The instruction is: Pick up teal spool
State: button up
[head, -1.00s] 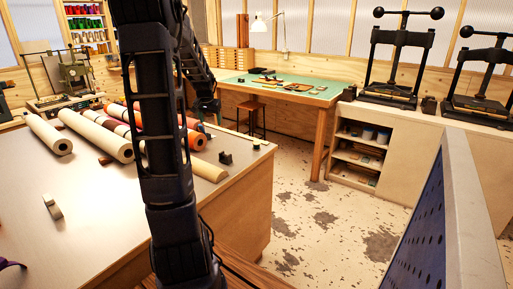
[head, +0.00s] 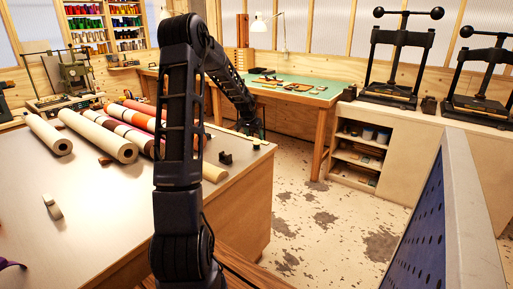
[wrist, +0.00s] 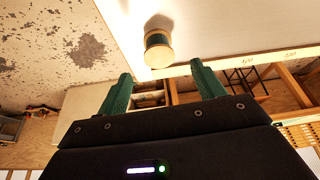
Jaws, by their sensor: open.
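In the wrist view, a small spool (wrist: 158,48) with tan ends and a dark teal band is on a pale surface close to its edge. My gripper (wrist: 163,88) is open and empty, its two green fingers apart. The spool shows beyond the fingertips, roughly in line with the gap between them, and is not touched.
The near table (head: 110,205) carries several long rolls (head: 98,135) and small dark blocks (head: 225,157). Behind stands a green-topped desk (head: 315,92). Shelves of coloured thread (head: 85,30) are at back left. Speckled floor (head: 310,235) is open on the right.

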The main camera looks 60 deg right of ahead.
aim_at(256, 142)
jog(key=shift+x, duration=3.4)
jog(key=shift+a, duration=0.1)
jog(key=c, duration=1.1)
